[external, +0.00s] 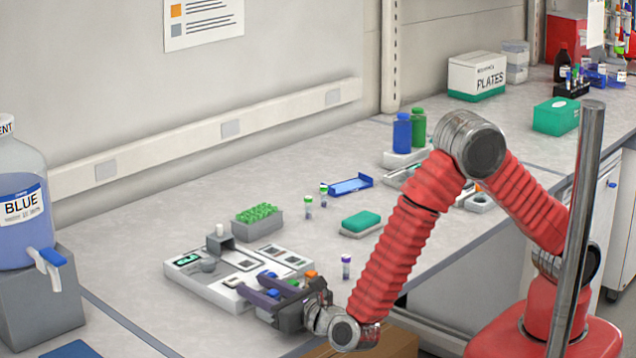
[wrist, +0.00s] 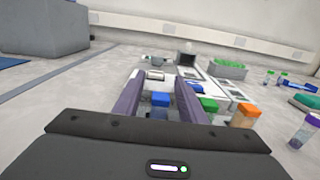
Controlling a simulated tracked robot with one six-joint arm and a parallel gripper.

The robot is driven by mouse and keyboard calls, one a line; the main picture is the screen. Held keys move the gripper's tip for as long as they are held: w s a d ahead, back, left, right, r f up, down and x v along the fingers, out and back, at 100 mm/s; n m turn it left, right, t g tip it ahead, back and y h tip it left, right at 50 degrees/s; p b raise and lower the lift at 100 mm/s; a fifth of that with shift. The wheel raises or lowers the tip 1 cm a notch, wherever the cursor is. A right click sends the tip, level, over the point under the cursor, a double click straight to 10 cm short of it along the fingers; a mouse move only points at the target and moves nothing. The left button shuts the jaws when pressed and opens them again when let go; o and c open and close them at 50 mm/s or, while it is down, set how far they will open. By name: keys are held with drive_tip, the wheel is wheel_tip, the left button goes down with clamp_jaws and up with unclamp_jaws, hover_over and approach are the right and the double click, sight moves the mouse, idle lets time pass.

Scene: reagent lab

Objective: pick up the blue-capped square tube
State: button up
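A blue-capped tube (wrist: 160,104) stands between the two purple fingers of my gripper (wrist: 160,82) in the wrist view. Gaps show between the cap and both fingers. My gripper is open, and its lower body hides the tube's base. In the external view my gripper (external: 252,283) reaches low over the right end of a white device (external: 205,287), and a blue cap (external: 272,293) shows between the fingers. Another blue item (wrist: 194,87) lies beyond the right finger in the wrist view. I cannot tell from these views whether the tube is square.
A green cap (wrist: 209,104) and an orange cap (wrist: 245,113) stand close to the right finger. A purple-capped vial (wrist: 304,132) stands farther right. A grey rack of green caps (external: 258,220) sits behind the device. The bench left of my gripper is clear.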

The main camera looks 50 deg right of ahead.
drive_tip(key=shift+c, duration=0.4)
clamp_jaws()
wheel_tip(320, 180, up, 10)
idle(0.8)
